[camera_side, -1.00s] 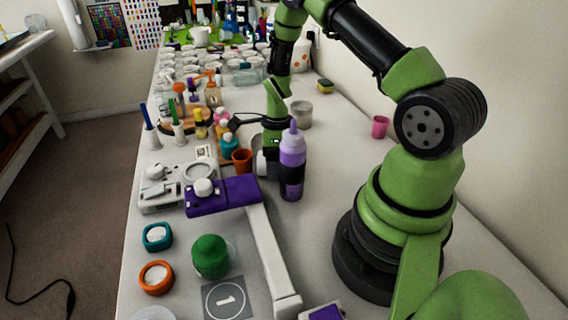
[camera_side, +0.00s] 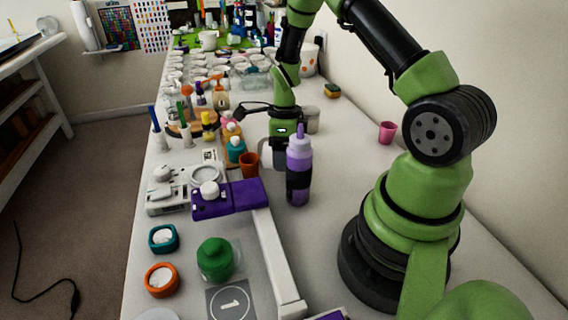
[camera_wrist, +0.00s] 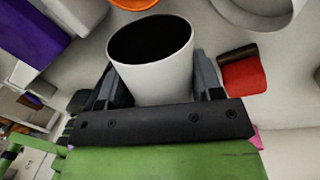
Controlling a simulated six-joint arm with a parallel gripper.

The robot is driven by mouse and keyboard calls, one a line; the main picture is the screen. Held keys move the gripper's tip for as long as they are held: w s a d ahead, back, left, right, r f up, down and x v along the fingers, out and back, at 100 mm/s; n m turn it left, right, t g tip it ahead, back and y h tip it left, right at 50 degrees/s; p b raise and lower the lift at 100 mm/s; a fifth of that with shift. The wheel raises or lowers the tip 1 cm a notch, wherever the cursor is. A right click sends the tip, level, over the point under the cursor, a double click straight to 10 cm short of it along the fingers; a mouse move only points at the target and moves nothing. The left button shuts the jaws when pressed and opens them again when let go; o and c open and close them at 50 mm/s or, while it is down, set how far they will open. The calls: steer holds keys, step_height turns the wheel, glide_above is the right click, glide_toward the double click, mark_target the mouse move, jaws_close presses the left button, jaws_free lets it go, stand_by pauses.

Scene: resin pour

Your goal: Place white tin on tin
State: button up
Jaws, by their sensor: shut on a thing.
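My gripper (camera_wrist: 152,90) is shut on the white tin (camera_wrist: 160,75), a plain white cup shape with a dark inside, its open mouth showing in the wrist view. In the side view the white tin (camera_side: 265,153) shows only in part, beside my gripper and behind the purple bottle. A greyish white tin (camera_side: 312,122) stands on the table just behind my gripper, partly hidden by it. The held tin is apart from that tin. The underside of the held tin is hidden.
A purple squeeze bottle (camera_side: 298,170) stands close in front of my gripper. An orange cup (camera_side: 249,165) and a teal bottle (camera_side: 235,150) are to its left. A pink cup (camera_side: 387,132) and a sponge (camera_side: 332,91) stand to the right, with bare table between.

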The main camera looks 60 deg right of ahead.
step_height(320, 180, up, 14)
steer(key=w+a+r+t+y, duration=0.2)
steer(key=w+a+t, duration=0.2)
steer(key=w+a, duration=0.15)
steer(key=w+d+r+m+t, duration=0.1)
steer(key=w+d+r+t, duration=0.1)
steer(key=w+t, duration=0.2)
steer(key=m+t+h, duration=0.5)
steer(key=m+h, duration=0.8)
steer(key=h, duration=0.4)
glide_above(309, 111)
step_height(309, 111, down, 7)
steer(key=shift+a+f, duration=0.1)
steer(key=shift+f, duration=2.4)
